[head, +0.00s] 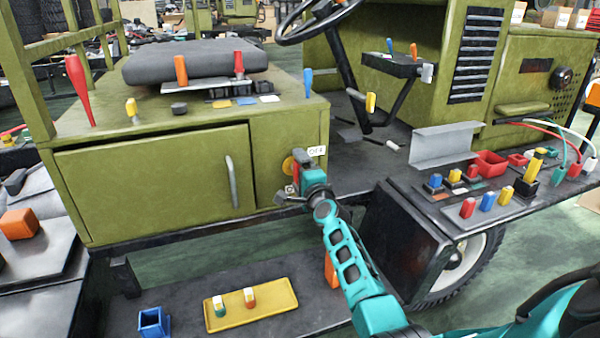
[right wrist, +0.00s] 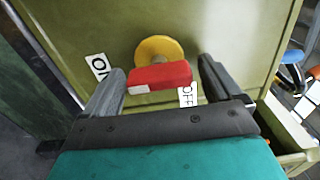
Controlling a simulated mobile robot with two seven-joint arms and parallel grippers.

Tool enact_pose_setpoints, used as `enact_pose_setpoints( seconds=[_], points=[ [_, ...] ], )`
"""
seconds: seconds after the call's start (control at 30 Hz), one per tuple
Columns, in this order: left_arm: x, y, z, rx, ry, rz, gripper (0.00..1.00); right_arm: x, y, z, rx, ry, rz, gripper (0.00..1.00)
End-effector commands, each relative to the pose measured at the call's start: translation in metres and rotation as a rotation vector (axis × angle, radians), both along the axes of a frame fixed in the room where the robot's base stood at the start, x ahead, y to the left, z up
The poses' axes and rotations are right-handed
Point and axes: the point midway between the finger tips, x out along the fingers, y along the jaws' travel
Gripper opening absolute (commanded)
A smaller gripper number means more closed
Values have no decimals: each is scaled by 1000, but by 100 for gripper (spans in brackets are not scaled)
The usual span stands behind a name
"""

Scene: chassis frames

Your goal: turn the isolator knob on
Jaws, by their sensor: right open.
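The isolator knob (right wrist: 160,76) is a red bar handle on a round yellow disc (right wrist: 158,48), fixed to the olive side panel. In the right wrist view the bar lies nearly level, with a pale mark at its left end. The ON label (right wrist: 98,66) is left of it and the OFF label (right wrist: 186,96) is at its lower right. My right gripper (right wrist: 161,70) is open, with one finger on each side of the knob and gaps showing. In the head view my right gripper (head: 301,165) partly hides the yellow disc (head: 288,166). My left gripper is not in view.
A cabinet door (head: 150,185) with a grey handle (head: 232,182) is left of the knob. A black side shelf (head: 400,200) with switches and a bent grey sheet (head: 447,146) is at the right. A yellow tray (head: 270,316) lies on the lower step.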

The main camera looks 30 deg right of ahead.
Motion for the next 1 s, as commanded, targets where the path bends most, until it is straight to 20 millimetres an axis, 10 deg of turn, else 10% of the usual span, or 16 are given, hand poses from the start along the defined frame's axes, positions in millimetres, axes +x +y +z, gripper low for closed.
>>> enact_pose_setpoints(
  seconds=[0.37,1.0],
  points=[
    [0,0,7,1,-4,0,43,-16,5,1,0,2,1,92],
    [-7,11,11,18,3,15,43,-121,29,0,0,1,0,92]
  ],
)
